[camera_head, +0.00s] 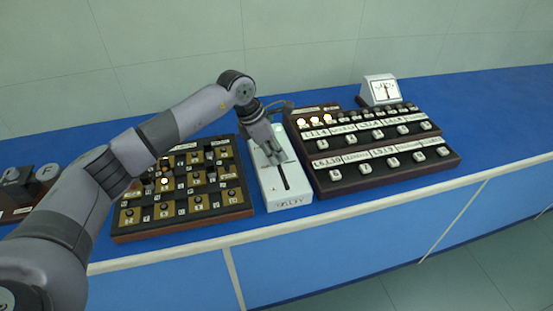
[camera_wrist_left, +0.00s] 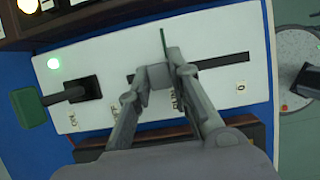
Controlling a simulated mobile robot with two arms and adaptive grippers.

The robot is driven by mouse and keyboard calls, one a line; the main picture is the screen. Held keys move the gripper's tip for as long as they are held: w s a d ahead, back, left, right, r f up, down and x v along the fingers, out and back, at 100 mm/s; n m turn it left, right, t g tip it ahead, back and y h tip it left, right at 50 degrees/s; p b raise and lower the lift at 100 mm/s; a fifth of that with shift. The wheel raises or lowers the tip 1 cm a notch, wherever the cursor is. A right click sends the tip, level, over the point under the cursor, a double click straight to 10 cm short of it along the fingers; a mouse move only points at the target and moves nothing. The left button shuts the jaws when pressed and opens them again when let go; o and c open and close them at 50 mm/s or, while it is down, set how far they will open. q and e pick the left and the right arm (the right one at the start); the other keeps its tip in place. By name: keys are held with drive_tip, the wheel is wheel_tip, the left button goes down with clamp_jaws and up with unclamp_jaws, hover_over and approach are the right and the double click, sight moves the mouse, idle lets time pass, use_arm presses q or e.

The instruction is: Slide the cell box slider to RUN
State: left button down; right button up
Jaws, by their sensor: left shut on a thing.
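The white cell box (camera_head: 297,199) stands on the blue bench between two dark panels. A straight black slot (camera_head: 283,180) runs along its top. In the left wrist view the box (camera_wrist_left: 217,30) fills the middle, and its slot (camera_wrist_left: 225,60) runs on to the right of my fingers. My left gripper (camera_head: 273,157) reaches down to the slot; its fingertips (camera_wrist_left: 166,68) are shut on the slider. The slider (camera_wrist_left: 163,44) is mostly hidden; only a thin dark green edge shows at the fingertips. Small labels lie beside the slot; one reads 0. My right gripper is out of view.
A brass-plated key panel (camera_head: 193,203) stands close on the left, a dark button panel (camera_head: 380,177) close on the right. A dial meter (camera_head: 381,90) stands behind.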

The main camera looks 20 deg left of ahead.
use_arm(q)
drive_tip(key=shift+s+d, duration=0.25)
drive_tip(key=shift+s, duration=0.15)
drive_tip(key=c, duration=1.8)
unclamp_jaws()
drive_tip(key=shift+s+d, duration=0.1)
drive_tip(key=shift+s, duration=0.05)
drive_tip(key=shift+c, duration=0.2)
drive_tip(key=shift+o, duration=1.3)
drive_tip(key=shift+w, duration=0.2)
drive_tip(key=shift+o, duration=0.5)
drive_tip(key=shift+r, duration=0.15)
drive_tip(key=v, duration=1.1)
drive_tip(key=shift+s+r, duration=0.2)
drive_tip(key=shift+r, duration=0.15)
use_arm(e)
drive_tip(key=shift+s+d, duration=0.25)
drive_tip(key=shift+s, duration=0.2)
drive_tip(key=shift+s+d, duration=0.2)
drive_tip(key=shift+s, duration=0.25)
